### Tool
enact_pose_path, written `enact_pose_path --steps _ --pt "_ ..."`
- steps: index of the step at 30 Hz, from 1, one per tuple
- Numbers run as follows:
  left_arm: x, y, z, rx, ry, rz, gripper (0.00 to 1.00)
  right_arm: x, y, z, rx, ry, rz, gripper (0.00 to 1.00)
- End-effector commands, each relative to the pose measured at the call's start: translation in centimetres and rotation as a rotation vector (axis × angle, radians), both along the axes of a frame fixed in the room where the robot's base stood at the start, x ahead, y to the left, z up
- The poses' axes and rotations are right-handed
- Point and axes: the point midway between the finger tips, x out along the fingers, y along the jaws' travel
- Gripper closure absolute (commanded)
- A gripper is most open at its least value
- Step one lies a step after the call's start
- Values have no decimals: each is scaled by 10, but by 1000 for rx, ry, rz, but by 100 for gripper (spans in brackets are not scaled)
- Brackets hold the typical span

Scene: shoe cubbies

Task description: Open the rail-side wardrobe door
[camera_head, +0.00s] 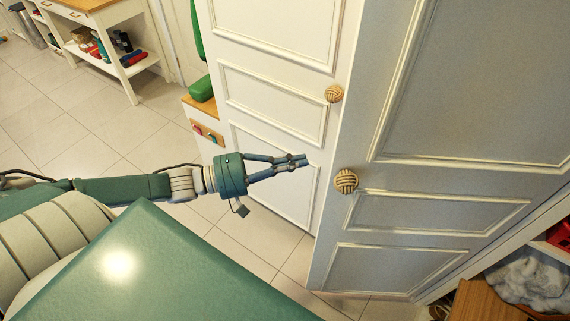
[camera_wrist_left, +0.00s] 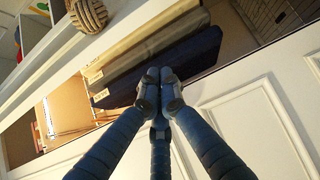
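The white wardrobe has two panelled doors, a left door (camera_head: 275,95) and a nearer right door (camera_head: 440,215). Each has a round woven knob: the left knob (camera_head: 333,93) and the right knob (camera_head: 346,181). The doors stand at different angles. I cannot tell which is the rail-side one. My left gripper (camera_head: 306,160) is in front of the left door, to the left of the right knob and apart from it. In the left wrist view its fingertips (camera_wrist_left: 158,76) meet with nothing visible between them. A knob (camera_wrist_left: 88,14) shows at the upper left there. My right gripper is not in view.
In the left wrist view, a gap beside a white panelled door (camera_wrist_left: 250,125) shows dark blue (camera_wrist_left: 185,52) and beige items inside. A shelf unit (camera_head: 108,60) stands at the far left. A wooden box (camera_head: 485,302) and grey cloth are at lower right. Tiled floor is clear at left.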

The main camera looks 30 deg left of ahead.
Motion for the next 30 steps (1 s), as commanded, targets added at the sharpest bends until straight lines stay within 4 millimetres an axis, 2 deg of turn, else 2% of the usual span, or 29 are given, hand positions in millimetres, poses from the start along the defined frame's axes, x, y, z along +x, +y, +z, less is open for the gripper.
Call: enact_pose_path --steps 4,12,15,22,30 --pt "18 -16 2 -2 -5 1 100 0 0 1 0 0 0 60" --pt "39 -38 2 -1 -1 -1 100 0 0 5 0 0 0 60" --pt "25 -43 2 -2 3 0 100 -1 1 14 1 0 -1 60" --pt "7 -52 1 -2 3 0 100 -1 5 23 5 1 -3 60" --pt "2 -55 0 1 -1 0 100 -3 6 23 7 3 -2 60"
